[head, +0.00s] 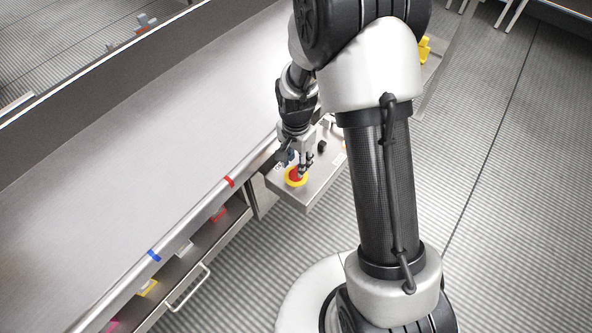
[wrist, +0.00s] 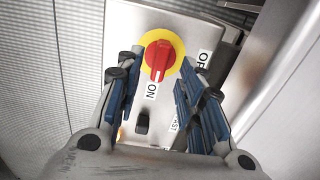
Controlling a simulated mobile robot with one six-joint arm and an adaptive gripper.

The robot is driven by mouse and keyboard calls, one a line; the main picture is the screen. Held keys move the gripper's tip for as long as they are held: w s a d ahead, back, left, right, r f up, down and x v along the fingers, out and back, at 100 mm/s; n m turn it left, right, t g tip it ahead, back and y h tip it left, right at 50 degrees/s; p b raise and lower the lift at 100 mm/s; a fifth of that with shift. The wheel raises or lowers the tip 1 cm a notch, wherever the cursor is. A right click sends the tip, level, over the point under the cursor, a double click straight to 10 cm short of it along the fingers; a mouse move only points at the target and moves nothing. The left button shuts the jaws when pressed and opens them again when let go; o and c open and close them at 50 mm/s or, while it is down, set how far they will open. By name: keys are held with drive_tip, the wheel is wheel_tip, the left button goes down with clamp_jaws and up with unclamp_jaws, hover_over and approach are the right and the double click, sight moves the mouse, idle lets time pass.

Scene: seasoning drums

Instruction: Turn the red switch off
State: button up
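The red switch (wrist: 159,57) is a red rotary knob on a yellow round plate, mounted on a grey metal control box (wrist: 205,32). In the wrist view its handle points toward the "ON" label (wrist: 152,91); a partly hidden label starting with "O" (wrist: 203,60) is to its right. My gripper (wrist: 160,75) is open, its blue-padded fingers either side of the knob with visible gaps. In the head view my gripper (head: 298,163) is just above the red switch (head: 296,176), partly covering it and the box (head: 312,190).
A small black toggle (wrist: 142,121) sits below the switch on the box. A long metal table (head: 140,130) with a rail and an open drawer (head: 190,248) lies left of the box.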

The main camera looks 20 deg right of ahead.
sight(296, 170)
drive_tip(key=shift+f+b, duration=0.4)
drive_tip(key=shift+f, duration=1.4)
drive_tip(key=shift+c, duration=0.5)
clamp_jaws()
